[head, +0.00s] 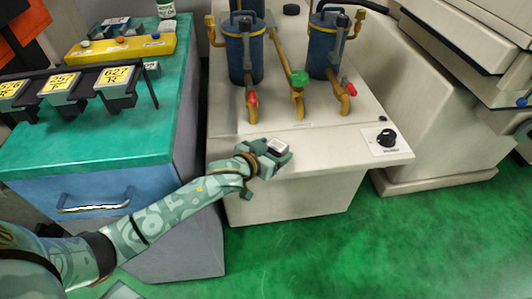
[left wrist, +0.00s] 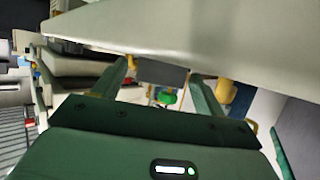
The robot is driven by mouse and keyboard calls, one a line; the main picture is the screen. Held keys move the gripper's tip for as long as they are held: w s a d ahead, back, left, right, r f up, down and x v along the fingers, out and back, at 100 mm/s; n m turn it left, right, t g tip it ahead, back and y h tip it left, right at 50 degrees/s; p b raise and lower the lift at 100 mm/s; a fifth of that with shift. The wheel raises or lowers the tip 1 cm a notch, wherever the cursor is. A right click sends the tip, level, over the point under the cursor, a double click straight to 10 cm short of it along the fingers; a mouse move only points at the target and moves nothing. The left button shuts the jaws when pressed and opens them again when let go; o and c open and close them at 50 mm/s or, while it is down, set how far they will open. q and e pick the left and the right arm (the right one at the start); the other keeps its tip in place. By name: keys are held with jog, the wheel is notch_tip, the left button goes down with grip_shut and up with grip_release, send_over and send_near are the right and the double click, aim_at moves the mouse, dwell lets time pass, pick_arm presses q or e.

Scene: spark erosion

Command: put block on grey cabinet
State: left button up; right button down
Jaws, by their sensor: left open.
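The grey cabinet (head: 325,147) is the pale unit with a flat top in the middle of the head view. My left gripper (head: 275,156) is at the front edge of its top, fingers open. A small block (head: 278,146) with a pale top and dark rim shows between the fingers. In the left wrist view, a grey block-like shape (left wrist: 160,74) lies between the two green fingers, against the cabinet's pale surface (left wrist: 180,25). I cannot tell whether the block rests fully on the cabinet. My right gripper is not in view.
Blue canisters (head: 244,55) with yellow pipes and red and green valve knobs (head: 299,78) stand behind on the cabinet. A black dial (head: 386,137) is at its right. On the left is a green-topped bench (head: 95,148) with yellow-labelled boxes (head: 115,77) and a yellow tray (head: 120,48).

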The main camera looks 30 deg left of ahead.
pick_arm(q)
jog(key=p+v, duration=0.5)
jog(key=v, duration=0.7)
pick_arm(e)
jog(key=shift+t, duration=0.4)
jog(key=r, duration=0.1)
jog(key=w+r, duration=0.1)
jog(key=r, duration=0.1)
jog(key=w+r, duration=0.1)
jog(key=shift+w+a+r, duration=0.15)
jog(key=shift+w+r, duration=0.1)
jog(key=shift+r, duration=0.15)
